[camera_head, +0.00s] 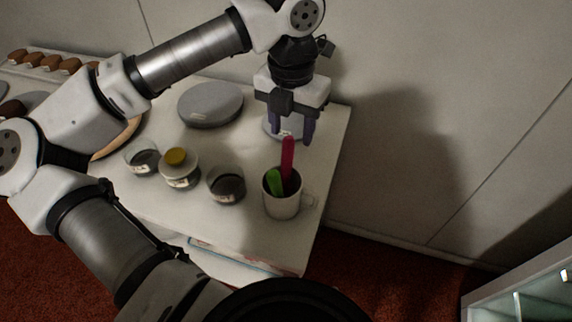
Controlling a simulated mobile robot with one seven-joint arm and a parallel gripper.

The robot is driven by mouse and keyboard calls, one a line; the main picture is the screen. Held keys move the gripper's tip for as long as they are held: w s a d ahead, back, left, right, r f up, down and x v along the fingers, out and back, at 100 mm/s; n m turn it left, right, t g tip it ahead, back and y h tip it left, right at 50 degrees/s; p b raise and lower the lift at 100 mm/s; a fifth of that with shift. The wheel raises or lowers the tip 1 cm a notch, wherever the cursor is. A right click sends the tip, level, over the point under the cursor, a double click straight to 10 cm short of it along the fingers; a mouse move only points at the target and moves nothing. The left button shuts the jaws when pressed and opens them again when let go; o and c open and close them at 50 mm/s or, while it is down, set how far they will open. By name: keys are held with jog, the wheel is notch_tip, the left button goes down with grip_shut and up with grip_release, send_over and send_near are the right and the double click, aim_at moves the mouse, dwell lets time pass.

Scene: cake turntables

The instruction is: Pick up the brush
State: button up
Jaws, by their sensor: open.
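A white mug (283,207) stands upright near the right front of the white table. The tip of the magenta handle shows just below and between the fingers in the picture; I cannot tell the true gap.
A grey round turntable (210,104) lies behind. Glass jars (143,158) and (227,186) and a yellow-topped jar (179,170) stand left of the mug. A wall (420,100) rises behind the table. Brown items (50,62) line the far left.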

aim_at(289, 151)
notch_tip(289, 151, down, 2)
jog(key=shift+f, duration=0.2)
jog(key=shift+w+a+f+p, duration=0.15)
jog(key=shift+f+p, duration=0.4)
jog(key=shift+f, duration=0.75)
jog(key=shift+w+a+f+p, duration=0.15)
jog(key=shift+f+p, duration=0.35)
jog(key=shift+f, duration=0.75)
jog(key=shift+d, duration=0.1)
grip_shut()
jog(key=shift+r, duration=0.1)
